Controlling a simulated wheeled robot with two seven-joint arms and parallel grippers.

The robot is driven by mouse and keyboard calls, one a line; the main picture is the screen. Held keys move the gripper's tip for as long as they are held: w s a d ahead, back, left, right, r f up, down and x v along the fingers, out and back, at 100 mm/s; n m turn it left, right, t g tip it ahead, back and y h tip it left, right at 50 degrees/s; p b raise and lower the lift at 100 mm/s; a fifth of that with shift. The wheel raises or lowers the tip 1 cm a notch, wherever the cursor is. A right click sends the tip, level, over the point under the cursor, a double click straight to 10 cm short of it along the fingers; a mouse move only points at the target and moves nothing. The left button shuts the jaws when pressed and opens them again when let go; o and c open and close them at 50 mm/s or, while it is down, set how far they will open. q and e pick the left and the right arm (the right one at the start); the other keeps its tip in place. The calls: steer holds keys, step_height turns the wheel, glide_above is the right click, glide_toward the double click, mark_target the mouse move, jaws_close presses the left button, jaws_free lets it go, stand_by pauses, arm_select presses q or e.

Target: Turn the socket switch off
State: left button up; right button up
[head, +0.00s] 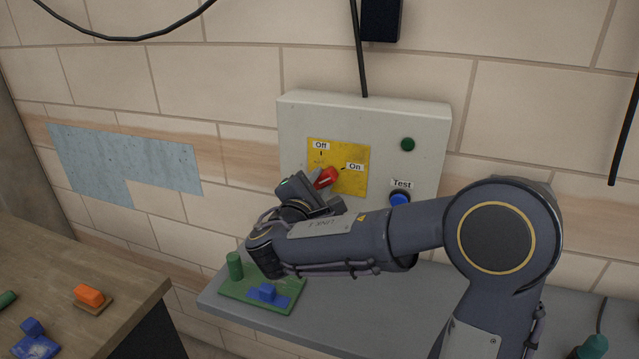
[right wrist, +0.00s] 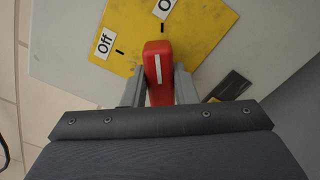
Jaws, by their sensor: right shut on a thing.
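The red switch handle (head: 326,178) sits on a yellow plate (head: 352,160) on the front of a white socket box (head: 428,130). The plate has an "Off" label (head: 321,145) at the top and an "On" label (head: 355,167) at the right. In the head view the handle tilts toward the "On" side. My right gripper (head: 322,186) is at the handle. In the right wrist view the red handle (right wrist: 158,72) with its white line stands between the two fingers (right wrist: 158,88), which are shut on it. My left gripper is not in view.
A blue "Test" button (head: 400,199) and a green lamp (head: 408,144) are on the box. A grey shelf (head: 420,300) below holds a green board (head: 235,290) with blocks. A wooden table (head: 60,270) with small parts stands at the left.

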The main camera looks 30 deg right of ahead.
steer(key=shift+a+r+n+p, duration=0.15)
steer(key=shift+n+p, duration=0.2)
steer(key=shift+n, duration=0.85)
steer(key=n, duration=0.1)
steer(key=n+p, duration=0.1)
steer(key=shift+w+r+n, duration=0.15)
steer(key=shift+n, duration=0.25)
steer(key=shift+w+a+n+p, duration=0.1)
steer(key=shift+n+p, duration=0.85)
steer(key=shift+n, duration=0.4)
steer(key=shift+w+a+n+p, duration=0.1)
steer(key=shift+n+p, duration=0.8)
steer(key=shift+n, duration=0.45)
steer(key=o, duration=1)
